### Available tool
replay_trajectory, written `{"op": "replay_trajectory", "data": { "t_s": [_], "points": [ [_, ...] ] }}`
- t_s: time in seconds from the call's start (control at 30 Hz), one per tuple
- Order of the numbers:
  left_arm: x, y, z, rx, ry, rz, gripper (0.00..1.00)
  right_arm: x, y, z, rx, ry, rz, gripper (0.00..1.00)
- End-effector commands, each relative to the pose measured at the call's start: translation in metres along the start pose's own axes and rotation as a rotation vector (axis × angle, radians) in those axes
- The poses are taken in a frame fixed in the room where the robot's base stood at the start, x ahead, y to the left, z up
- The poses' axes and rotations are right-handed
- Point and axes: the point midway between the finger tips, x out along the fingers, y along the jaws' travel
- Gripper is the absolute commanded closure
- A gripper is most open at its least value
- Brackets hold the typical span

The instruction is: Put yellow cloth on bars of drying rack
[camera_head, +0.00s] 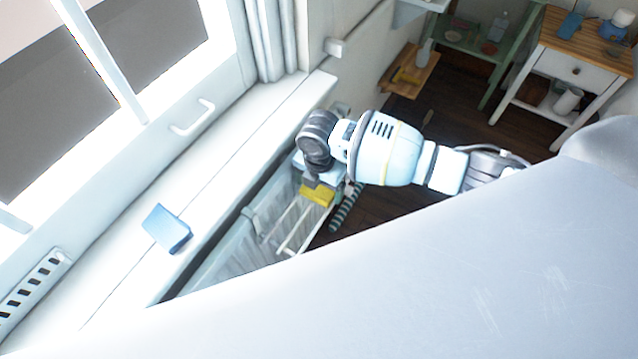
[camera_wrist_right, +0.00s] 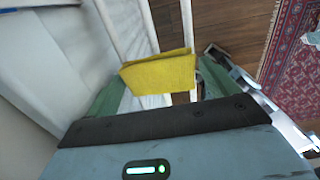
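The yellow cloth (camera_head: 317,193) is a folded piece just below my right gripper (camera_head: 320,183) in the head view. In the right wrist view the cloth (camera_wrist_right: 158,72) lies across the white bars of the drying rack (camera_wrist_right: 188,18), between the green fingers of my right gripper (camera_wrist_right: 160,88). The fingers stand apart, one on each side of the cloth; their tips are partly hidden. The drying rack (camera_head: 290,228) stands below the windowsill, with its bars partly covered by the cloth and gripper. My left gripper is out of view.
A white windowsill (camera_head: 235,165) runs along the rack, with a blue box (camera_head: 167,229) on it. A wooden-topped side table (camera_head: 585,55) and a green shelf (camera_head: 475,40) stand at the back right. A red patterned rug (camera_wrist_right: 292,60) lies on the dark wood floor.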

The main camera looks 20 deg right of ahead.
Motion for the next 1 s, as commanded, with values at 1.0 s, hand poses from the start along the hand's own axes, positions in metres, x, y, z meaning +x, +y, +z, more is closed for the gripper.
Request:
{"op": "replay_trajectory", "data": {
  "t_s": [1.0],
  "points": [
    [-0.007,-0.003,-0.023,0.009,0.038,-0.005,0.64,-0.116,0.000,0.001,0.000,-0.001,0.002,0.14]
  ]
}}
